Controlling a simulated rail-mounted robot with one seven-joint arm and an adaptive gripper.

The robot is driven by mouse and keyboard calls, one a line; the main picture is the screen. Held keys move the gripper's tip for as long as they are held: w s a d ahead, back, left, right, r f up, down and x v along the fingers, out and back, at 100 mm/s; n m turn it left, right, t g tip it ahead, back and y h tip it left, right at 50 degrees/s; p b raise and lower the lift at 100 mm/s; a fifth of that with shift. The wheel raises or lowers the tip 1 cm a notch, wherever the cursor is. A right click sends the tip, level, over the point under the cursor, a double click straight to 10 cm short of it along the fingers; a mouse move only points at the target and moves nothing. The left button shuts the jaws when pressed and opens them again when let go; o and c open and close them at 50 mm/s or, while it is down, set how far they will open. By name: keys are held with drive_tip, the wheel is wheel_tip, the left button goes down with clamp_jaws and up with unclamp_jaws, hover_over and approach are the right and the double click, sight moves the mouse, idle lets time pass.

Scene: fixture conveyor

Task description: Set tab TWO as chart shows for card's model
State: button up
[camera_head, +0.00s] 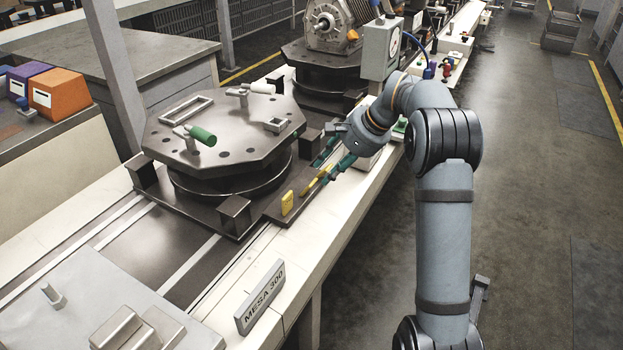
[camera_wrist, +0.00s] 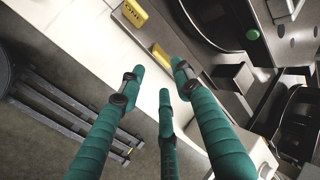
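A yellow tab (camera_head: 287,203) stands raised on the dark strip along the front of the fixture. A second yellow tab (camera_head: 311,187) lies lower, nearer my gripper (camera_head: 328,168). The wrist view shows the raised tab (camera_wrist: 135,13), with lettering too small to read surely, and the second tab (camera_wrist: 161,55) just beyond my fingertips (camera_wrist: 158,77). My green fingers are spread apart with nothing between them; I cannot tell if one touches the tab. Which tab is TWO is not readable. A card reading "MESA 300" (camera_head: 260,297) stands on the white ledge. No chart is legible.
The octagonal fixture plate (camera_head: 225,150) carries a green-handled clamp (camera_head: 200,135) and metal blocks. Dark square blocks (camera_head: 235,215) stand at its corners. A grey box with a dial (camera_head: 379,50) rises behind my gripper.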

sight(314, 183)
drive_tip(key=x, duration=0.8)
drive_tip(key=shift+f+b, duration=0.2)
drive_tip(key=shift+b, duration=0.15)
drive_tip(key=shift+c, duration=0.5)
clamp_jaws()
